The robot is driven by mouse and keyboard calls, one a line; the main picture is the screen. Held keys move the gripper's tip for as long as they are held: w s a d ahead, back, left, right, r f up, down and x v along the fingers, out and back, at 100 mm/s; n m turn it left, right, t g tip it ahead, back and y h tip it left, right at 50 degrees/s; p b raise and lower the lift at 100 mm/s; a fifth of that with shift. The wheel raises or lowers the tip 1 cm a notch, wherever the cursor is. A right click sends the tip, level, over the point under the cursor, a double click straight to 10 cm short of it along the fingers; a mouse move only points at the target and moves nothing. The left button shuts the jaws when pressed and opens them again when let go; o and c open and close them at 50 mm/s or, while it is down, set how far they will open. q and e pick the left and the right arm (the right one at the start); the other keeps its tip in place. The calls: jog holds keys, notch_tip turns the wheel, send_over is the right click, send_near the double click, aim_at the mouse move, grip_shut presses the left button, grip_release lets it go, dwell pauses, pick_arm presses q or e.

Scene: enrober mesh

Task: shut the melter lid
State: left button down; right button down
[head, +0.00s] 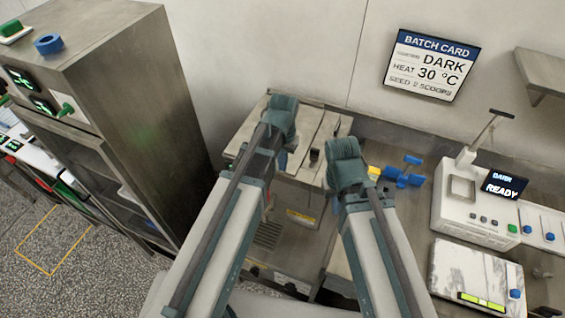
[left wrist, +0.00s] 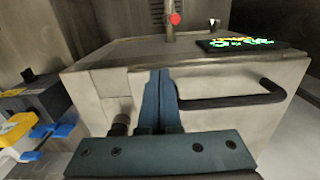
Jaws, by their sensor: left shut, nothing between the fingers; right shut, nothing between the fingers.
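A pale metal unit with a slatted top (head: 325,130), which looks like the melter, stands against the back wall in the head view, partly behind my arms. In the left wrist view, a metal box face (left wrist: 225,125) carries a black bar handle (left wrist: 235,98); I cannot tell whether this is the lid or how far the lid is open. My left gripper (left wrist: 160,100) is shut and empty, its blue fingers in front of that face, left of the handle; contact cannot be told. My right gripper (head: 336,204) is shut and empty beside the unit, its fingers mostly hidden by my arm.
A tall metal cabinet (head: 130,110) stands at the left. A blue valve-like part (head: 405,174) lies right of my right arm. A white machine with a READY screen (head: 505,185) and a marble slab (head: 465,270) are at the right. A batch card (head: 432,65) hangs above.

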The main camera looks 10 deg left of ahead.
pick_arm(q)
jog(key=shift+s+r+p, duration=0.2)
jog(key=shift+r+p, duration=0.15)
jog(key=shift+p, duration=0.1)
notch_tip(320, 180, up, 13)
jog(key=p, duration=1.3)
jog(key=s+d+f+b, duration=0.2)
jog(key=s+f+b, duration=0.3)
jog(key=f+b, duration=0.5)
jog(key=s+d+f+m+y+b, duration=0.1)
jog(key=s+d+f+b, duration=0.2)
jog(key=s+f+b, duration=0.3)
notch_tip(320, 180, down, 4)
jog(key=b, duration=0.4)
jog(key=shift+d+m, duration=0.3)
jog(key=shift+d, duration=0.05)
jog(key=shift+s+r, duration=0.1)
